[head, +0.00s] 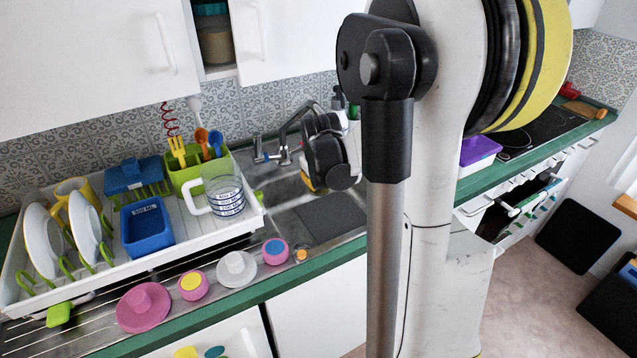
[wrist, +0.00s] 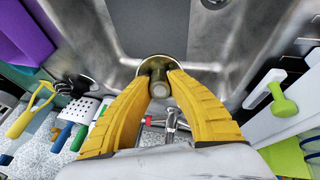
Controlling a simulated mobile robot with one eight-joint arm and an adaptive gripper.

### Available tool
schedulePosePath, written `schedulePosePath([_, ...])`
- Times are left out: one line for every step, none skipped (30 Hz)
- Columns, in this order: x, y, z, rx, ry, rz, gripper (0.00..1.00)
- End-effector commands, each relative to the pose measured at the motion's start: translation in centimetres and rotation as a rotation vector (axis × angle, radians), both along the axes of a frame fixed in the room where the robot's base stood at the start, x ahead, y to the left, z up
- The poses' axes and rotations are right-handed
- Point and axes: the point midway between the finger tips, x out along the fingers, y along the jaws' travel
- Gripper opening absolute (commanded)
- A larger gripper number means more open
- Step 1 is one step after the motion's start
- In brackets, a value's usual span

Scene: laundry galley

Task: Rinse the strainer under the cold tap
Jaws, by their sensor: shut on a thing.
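My gripper (wrist: 158,84) has its yellow fingers shut on the strainer (wrist: 155,64), a small round brass-coloured disc with a pale knob. The strainer is held over the metal sink (wrist: 95,25). In the head view my gripper (head: 306,181) shows only in part over the sink (head: 283,186), and the strainer is hidden there. Part of the tap also shows below the strainer in the wrist view (wrist: 171,121). I see no running water.
A dark grey panel (head: 332,217) covers part of the sink. A white dish rack (head: 205,234) with plates, a jug (head: 223,194) and utensils fills the left counter. Pink and white dishes line the front edge. A purple-lidded box (head: 478,150) stands right of my arm.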

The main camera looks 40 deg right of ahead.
Motion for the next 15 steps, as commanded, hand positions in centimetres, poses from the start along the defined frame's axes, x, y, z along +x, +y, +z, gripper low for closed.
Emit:
schedulePosePath([-0.09,-0.11,0.0,0.0,0.0,-0.001,0.0])
schedulePosePath([-0.16,-0.18,0.0,0.0,0.0,-0.001,0.0])
schedulePosePath([-0.25,-0.29,0.0,-0.001,0.0,-0.001,0.0])
schedulePosePath([-0.34,-0.39,0.0,-0.001,0.0,0.0,0.0])
schedulePosePath([-0.42,-0.48,0.0,-0.001,0.0,0.0,0.0])
schedulePosePath([-0.53,-0.62,0.0,-0.001,0.0,0.0,0.0])
schedulePosePath([-0.61,-0.71,0.0,-0.001,0.0,-0.001,0.0])
schedulePosePath([-0.66,-0.77,0.0,-0.001,0.0,-0.001,0.0])
schedulePosePath([-0.71,-0.83,0.0,0.0,0.0,-0.001,0.0])
schedulePosePath([-0.73,-0.86,0.0,0.0,0.0,-0.001,0.0])
schedulePosePath([-0.74,-0.87,0.0,0.0,0.0,-0.001,0.0])
schedulePosePath([-0.73,-0.87,0.0,0.0,0.0,-0.001,0.0])
schedulePosePath([-0.73,-0.86,0.0,0.0,0.0,0.0,0.0])
schedulePosePath([-0.73,-0.86,0.0,0.0,0.0,0.0,0.0])
schedulePosePath([-0.72,-0.84,0.0,0.0,0.0,0.0,0.0])
